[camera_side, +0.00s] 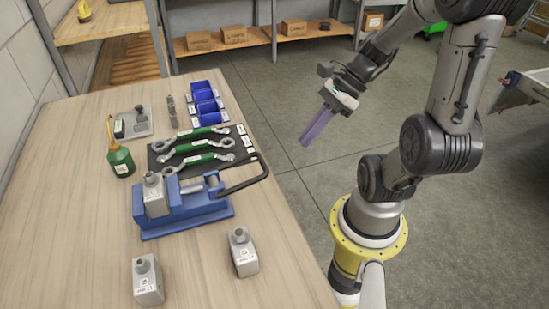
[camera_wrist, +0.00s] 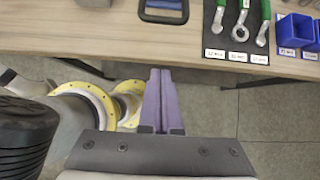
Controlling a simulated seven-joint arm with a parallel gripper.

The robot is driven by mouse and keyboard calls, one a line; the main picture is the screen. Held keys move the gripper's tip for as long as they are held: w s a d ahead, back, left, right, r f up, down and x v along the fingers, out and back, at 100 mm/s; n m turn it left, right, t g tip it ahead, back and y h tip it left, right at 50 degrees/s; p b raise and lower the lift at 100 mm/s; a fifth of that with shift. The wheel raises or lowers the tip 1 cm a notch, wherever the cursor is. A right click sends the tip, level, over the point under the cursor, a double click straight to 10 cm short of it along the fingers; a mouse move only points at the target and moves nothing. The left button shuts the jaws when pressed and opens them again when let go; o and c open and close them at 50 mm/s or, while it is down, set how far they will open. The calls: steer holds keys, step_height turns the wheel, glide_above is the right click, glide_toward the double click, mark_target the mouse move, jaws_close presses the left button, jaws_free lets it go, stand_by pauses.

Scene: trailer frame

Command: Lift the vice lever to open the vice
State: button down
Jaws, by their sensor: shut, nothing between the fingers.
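The blue vice (camera_side: 190,213) stands on the wooden table, with a grey block (camera_side: 154,195) between its jaws. Its black lever (camera_side: 246,182) is a loop that reaches right to the table's edge. In the wrist view the lever (camera_wrist: 163,12) shows at the top middle, cut off by the frame. My gripper (camera_side: 305,143) has purple fingers and is off the table over the floor, up and to the right of the lever. In the wrist view my gripper (camera_wrist: 159,72) is shut and empty, its tips just short of the table edge and apart from the lever.
Green-handled wrenches (camera_side: 197,153) lie on a dark mat behind the vice. Blue bins (camera_side: 205,103) and a green bottle (camera_side: 119,153) stand farther back. Two grey blocks, one left (camera_side: 147,281) and one right (camera_side: 242,252), stand in front. Open floor lies beside the table.

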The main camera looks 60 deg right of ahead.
steer(key=w+a+f, duration=0.5)
steer(key=shift+w+a+f, duration=0.2)
steer(key=shift+a+f, duration=0.05)
steer(key=shift+w+a+r, duration=0.15)
steer(key=shift+w+r, duration=0.05)
steer(key=shift+r, duration=0.2)
steer(key=shift+r, duration=0.1)
stand_by(0.4)
steer(key=shift+a+r, duration=0.1)
steer(key=shift+r, duration=0.2)
